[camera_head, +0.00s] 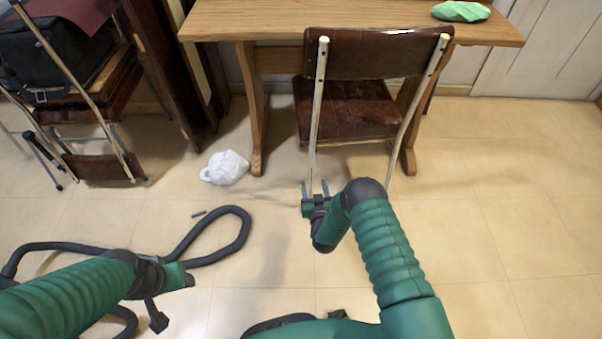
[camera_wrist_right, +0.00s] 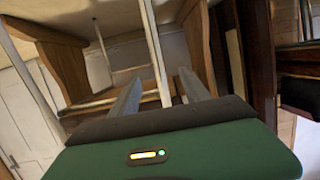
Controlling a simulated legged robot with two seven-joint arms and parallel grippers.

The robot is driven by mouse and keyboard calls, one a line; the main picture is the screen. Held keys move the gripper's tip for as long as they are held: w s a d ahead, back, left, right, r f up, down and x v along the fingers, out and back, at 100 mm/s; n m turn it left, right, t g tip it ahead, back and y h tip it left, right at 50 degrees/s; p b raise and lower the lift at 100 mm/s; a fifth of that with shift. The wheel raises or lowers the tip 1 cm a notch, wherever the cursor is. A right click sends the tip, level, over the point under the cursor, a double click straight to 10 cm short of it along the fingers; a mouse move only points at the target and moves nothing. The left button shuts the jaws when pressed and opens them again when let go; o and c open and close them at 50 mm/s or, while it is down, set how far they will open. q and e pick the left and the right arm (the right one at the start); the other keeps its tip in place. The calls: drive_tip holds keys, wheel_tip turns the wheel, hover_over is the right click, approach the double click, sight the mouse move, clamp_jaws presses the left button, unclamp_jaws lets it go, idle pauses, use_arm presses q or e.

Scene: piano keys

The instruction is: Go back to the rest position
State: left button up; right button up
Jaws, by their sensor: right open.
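My right gripper (camera_head: 314,183) is open and empty, in front of the brown chair. Its two grey fingers stand apart, and they also show in the wrist view (camera_wrist_right: 160,82) with nothing between them. A chair leg passes behind the fingers in that view. My left gripper (camera_head: 178,279) is at the lower left, above the floor beside a dark hose. Its fingers cannot be made out. No piano keys show in either view.
A brown chair (camera_head: 372,60) stands against a wooden table (camera_head: 230,20) bearing a green item (camera_head: 461,11). A white bag (camera_head: 226,167) and a dark hose (camera_head: 240,235) lie on the tiles. Another chair (camera_head: 100,168) stands at left. The floor at right is clear.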

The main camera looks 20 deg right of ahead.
drive_tip(key=shift+w+r, duration=0.1)
drive_tip(key=s+a+r+n+g+y, duration=0.1)
drive_tip(key=s+a+r+g, duration=0.15)
drive_tip(key=r, duration=0.45)
drive_tip(key=s+a+r+n+g+y, duration=0.1)
drive_tip(key=s+a+r+g+y, duration=0.15)
drive_tip(key=r, duration=0.45)
drive_tip(key=s+d+r+g, duration=0.1)
drive_tip(key=s+r+g, duration=0.3)
drive_tip(key=s, duration=0.9)
drive_tip(key=s+d+r+g, duration=0.1)
drive_tip(key=s+r+g, duration=0.3)
drive_tip(key=s, duration=0.8)
wheel_tip(320, 180, up, 38)
drive_tip(key=p, duration=3.7)
drive_tip(key=shift+s+a+t+h, duration=0.2)
drive_tip(key=shift+s+t+h, duration=0.1)
drive_tip(key=shift+s+h, duration=0.15)
drive_tip(key=shift+r, duration=0.1)
